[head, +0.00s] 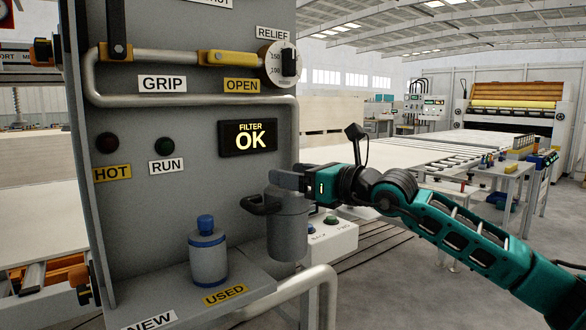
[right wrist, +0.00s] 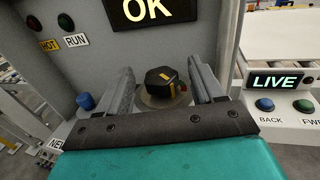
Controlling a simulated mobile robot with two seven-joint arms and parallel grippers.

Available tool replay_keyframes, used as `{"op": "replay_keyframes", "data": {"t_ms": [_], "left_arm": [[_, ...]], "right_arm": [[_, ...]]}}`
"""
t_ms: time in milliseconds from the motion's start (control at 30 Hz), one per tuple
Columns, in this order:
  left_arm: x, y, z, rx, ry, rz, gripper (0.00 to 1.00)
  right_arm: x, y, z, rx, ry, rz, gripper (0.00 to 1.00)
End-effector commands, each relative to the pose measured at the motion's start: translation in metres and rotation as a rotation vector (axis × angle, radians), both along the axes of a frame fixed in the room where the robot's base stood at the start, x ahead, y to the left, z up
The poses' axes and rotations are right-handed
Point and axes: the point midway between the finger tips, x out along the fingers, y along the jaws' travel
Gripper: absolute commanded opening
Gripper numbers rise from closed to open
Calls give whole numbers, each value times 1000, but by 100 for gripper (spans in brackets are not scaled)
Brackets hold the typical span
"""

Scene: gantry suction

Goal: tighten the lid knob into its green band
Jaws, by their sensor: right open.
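The lid knob (right wrist: 160,84) is a black, many-sided knob with a yellow stripe, on the round lid of the grey filter housing (head: 288,232). My right gripper (head: 287,181) is over the top of the housing. In the right wrist view its open fingers (right wrist: 161,80) stand on either side of the knob, with gaps to both sides. In the head view the gripper hides the knob. My left gripper is not in view.
A black handle (head: 262,206) juts left from the housing. A blue-capped canister (head: 208,258) stands on the shelf by the USED label. The panel display (head: 249,138) reads FILTER OK. A pipe (head: 185,100) and a yellow lever (head: 230,58) run above. A button box (right wrist: 283,108) is at right.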

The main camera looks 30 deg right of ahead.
Motion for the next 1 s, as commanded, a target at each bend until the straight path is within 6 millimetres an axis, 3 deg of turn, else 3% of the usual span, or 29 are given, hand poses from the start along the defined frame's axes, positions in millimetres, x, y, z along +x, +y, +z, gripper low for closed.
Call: {"op": "replay_keyframes", "data": {"t_ms": [367,900,1000], "left_arm": [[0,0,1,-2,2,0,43],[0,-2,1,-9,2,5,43],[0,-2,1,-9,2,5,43]], "right_arm": [[3,2,0,-1,1,0,67],[3,2,0,-1,1,1,16],[3,2,0,-1,1,1,11]]}}
